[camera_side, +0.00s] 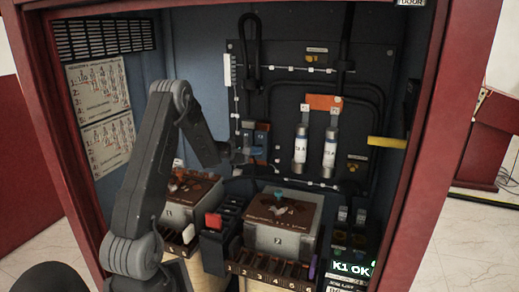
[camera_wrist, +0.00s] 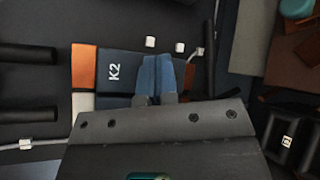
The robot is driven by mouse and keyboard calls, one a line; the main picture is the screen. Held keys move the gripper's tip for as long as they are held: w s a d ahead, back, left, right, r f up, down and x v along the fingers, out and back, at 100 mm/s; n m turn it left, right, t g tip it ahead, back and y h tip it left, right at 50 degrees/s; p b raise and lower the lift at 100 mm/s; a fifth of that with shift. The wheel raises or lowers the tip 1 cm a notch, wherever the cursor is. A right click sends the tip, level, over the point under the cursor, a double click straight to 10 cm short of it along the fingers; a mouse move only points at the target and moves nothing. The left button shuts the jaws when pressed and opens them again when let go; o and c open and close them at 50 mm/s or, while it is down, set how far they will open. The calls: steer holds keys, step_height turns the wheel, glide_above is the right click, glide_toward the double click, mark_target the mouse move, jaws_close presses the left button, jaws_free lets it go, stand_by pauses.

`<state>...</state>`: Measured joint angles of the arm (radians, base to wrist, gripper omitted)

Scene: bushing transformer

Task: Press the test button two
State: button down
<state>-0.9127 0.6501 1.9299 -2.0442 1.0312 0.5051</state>
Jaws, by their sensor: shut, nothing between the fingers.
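A dark relay block marked K2 (camera_wrist: 114,72), with an orange end, shows in the wrist view. A blue part (camera_wrist: 150,76) on its right side looks like its test button. My gripper (camera_wrist: 156,99) is shut, with its grey fingertips at the lower edge of the blue part. I cannot tell whether they touch it or whether it is pressed in. In the side view my gripper (camera_side: 230,153) reaches the relay area on the back panel from the left. A blue spot (camera_side: 255,150) shows just right of it. My arm partly hides this area.
A small display (camera_side: 352,268) at lower right reads K1 OK. Transformer block 2 (camera_side: 280,236) stands below, beside a dark switch block with a red part (camera_side: 213,220). Two white fuses (camera_side: 301,145) and black cables are right of my gripper. The red cabinet frame (camera_side: 55,130) encloses the space.

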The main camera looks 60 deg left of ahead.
steer(key=shift+w+a, duration=0.1)
stand_by(0.7)
steer(key=shift+w+a, duration=0.2)
steer(key=shift+w, duration=0.05)
steer(key=shift+w+a, duration=0.3)
stand_by(0.9)
steer(key=shift+s, duration=0.1)
steer(key=shift+s+d, duration=0.55)
steer(key=shift+d, duration=0.05)
stand_by(0.3)
steer(key=s+d, duration=0.3)
steer(key=shift+s+d, duration=0.25)
stand_by(0.8)
